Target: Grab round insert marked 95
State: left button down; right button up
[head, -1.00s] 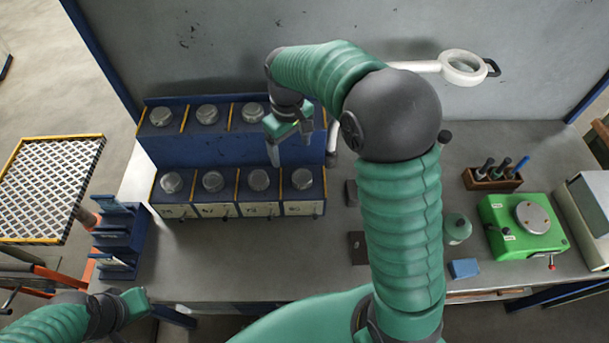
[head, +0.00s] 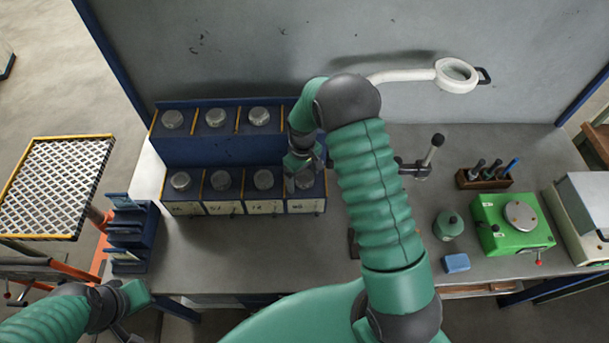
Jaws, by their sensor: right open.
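Several round metal inserts sit in the compartments of a blue two-tier rack (head: 225,152). Front-row inserts show at the left (head: 181,181), then (head: 221,180) and (head: 263,180) toward the right. Back-row inserts include one at the left (head: 172,119) and one further right (head: 258,116). The front labels are too small to read surely, so I cannot tell which insert is marked 95. My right gripper (head: 298,178) is open over the rightmost front compartment and mostly hides its insert. My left gripper (head: 130,318) is low at the left, away from the rack; its jaws are unclear.
A magnifier lamp (head: 455,76) hangs at the back right. A green device (head: 512,222), a tool holder (head: 488,179), a green bottle (head: 448,226) and a blue block (head: 456,263) stand on the right side. A small blue rack (head: 130,235) stands at the left.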

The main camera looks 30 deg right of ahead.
aim_at(305, 175)
jog(key=shift+w+f, duration=0.1)
jog(key=shift+f, duration=0.45)
jog(key=shift+w+f, duration=0.25)
jog(key=shift+w+d+f, duration=0.15)
jog(key=shift+w+d, duration=0.1)
jog(key=shift+w+d+f, duration=0.1)
jog(key=shift+w+d, duration=0.1)
jog(key=shift+d, duration=0.1)
jog(key=shift+c, duration=0.5)
jog(key=shift+d, duration=0.25)
jog(key=shift+c, duration=1.2)
jog(key=shift+s+d, duration=0.25)
jog(key=c, duration=0.5)
jog(key=shift+a+r, duration=0.1)
jog(key=shift+r, duration=0.1)
jog(key=shift+c, duration=1.1)
jog(key=shift+a, duration=0.35)
jog(key=c, duration=0.5)
jog(key=shift+w+a, duration=0.15)
grip_shut()
pick_arm(q)
jog(key=shift+w+d+f, duration=0.1)
jog(key=shift+w+f, duration=0.05)
jog(key=shift+w, duration=0.4)
pick_arm(e)
jog(key=shift+r, duration=0.1)
